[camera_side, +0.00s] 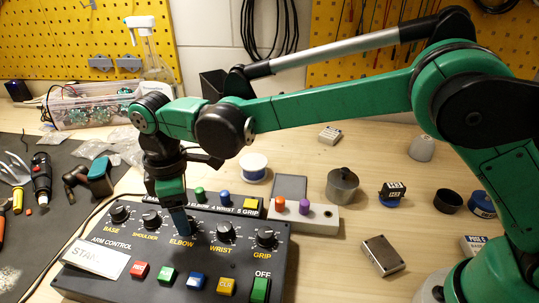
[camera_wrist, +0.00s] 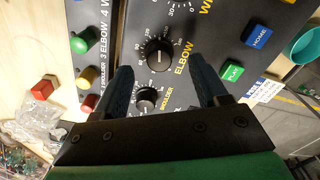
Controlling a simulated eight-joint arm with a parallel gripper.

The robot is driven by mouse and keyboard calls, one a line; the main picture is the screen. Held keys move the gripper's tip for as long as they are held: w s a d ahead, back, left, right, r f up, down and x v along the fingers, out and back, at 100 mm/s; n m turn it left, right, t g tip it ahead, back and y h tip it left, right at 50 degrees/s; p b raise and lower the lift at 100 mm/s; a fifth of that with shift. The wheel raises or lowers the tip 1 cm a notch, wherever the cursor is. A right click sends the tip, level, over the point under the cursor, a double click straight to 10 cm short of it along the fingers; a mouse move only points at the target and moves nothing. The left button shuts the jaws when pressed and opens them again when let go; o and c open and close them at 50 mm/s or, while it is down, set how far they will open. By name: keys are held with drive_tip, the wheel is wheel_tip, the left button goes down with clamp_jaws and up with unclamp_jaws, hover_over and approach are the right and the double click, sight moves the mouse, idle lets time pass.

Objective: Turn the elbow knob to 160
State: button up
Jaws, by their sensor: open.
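The black arm control panel (camera_side: 170,262) has a row of knobs labelled BASE, SHOULDER, ELBOW, WRIST and GRIP. My gripper (camera_side: 181,222) points down over the ELBOW knob and mostly hides it in the side view. In the wrist view the elbow knob (camera_wrist: 158,56) is black with a pale mark and a number scale around it; I cannot read its setting. My gripper (camera_wrist: 163,82) is open there, one blue finger on each side, with the elbow knob between and just beyond the tips. The shoulder knob (camera_wrist: 147,97) lies between the fingers, nearer the palm. I see no contact with the elbow knob.
The wrist knob (camera_side: 225,232) stands close right of my gripper. Coloured buttons line the panel's front, including a blue one (camera_side: 196,281). A white card (camera_side: 97,258) lies on its left. A second button box (camera_side: 238,208) sits close behind. A metal block (camera_side: 382,255) lies right.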

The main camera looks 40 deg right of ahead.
drive_tip(key=shift+f, duration=1.2)
clamp_jaws()
drive_tip(key=shift+m, duration=0.3)
drive_tip(key=shift+m, duration=2.6)
unclamp_jaws()
drive_tip(key=shift+r, duration=0.1)
